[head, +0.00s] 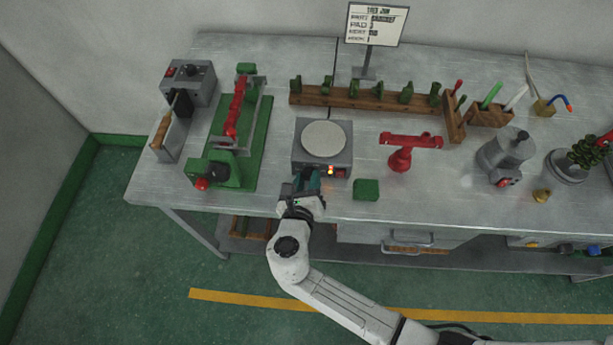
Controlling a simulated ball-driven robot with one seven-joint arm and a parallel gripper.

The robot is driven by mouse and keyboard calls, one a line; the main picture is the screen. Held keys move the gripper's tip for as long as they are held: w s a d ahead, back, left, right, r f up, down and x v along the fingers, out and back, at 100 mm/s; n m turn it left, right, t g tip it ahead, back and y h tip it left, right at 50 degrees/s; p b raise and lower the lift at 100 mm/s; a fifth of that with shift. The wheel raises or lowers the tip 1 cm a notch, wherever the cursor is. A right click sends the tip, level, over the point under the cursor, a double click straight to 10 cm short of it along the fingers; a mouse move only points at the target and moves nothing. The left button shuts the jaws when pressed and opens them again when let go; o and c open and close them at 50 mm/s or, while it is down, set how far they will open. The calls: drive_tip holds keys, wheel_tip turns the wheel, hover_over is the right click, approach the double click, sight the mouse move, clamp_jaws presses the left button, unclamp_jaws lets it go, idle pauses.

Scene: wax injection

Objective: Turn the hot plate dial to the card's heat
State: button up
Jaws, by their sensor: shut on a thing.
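The hot plate (300,158) is a grey box with a round pale top (323,138), near the front edge of the bench. A small lit orange lamp (331,170) and a red switch (340,174) show on its front. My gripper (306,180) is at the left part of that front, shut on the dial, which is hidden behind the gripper. The dial's setting cannot be seen. The card (374,24) stands upright on a post at the back of the bench. Its printed lines are partly covered by dark marks and too small to read surely.
A green block (367,190) lies just right of my gripper. A red stand (402,158) is further right. A green press with a red lever (236,110) stands left. A wooden rack (340,97) with green pieces is behind. Clear bench lies between these.

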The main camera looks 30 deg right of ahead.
drive_tip(key=m, duration=0.1)
drive_tip(key=m+y, duration=0.1)
drive_tip(key=shift+s+d+f+m+t, duration=0.15)
drive_tip(key=shift+m+t, duration=0.25)
drive_tip(key=shift+f+m+t+y+b, duration=0.15)
drive_tip(key=shift+m+t+y+b, duration=0.15)
drive_tip(key=shift+m+y+b, duration=0.55)
drive_tip(key=m+b, duration=0.1)
drive_tip(key=b, duration=0.1)
drive_tip(key=m+t+b, duration=0.1)
drive_tip(key=m+b, duration=0.1)
drive_tip(key=shift+s+d+t+y, duration=0.15)
drive_tip(key=shift+t+y, duration=0.1)
drive_tip(key=shift+t, duration=0.05)
drive_tip(key=shift+m+b, duration=0.35)
drive_tip(key=shift+b, duration=0.2)
drive_tip(key=o, duration=1.1)
drive_tip(key=shift+c, duration=0.2)
drive_tip(key=shift+s+r, duration=0.1)
drive_tip(key=shift+r, duration=0.1)
drive_tip(key=b+v, duration=0.1)
drive_tip(key=v, duration=0.9)
drive_tip(key=shift+s, duration=0.3)
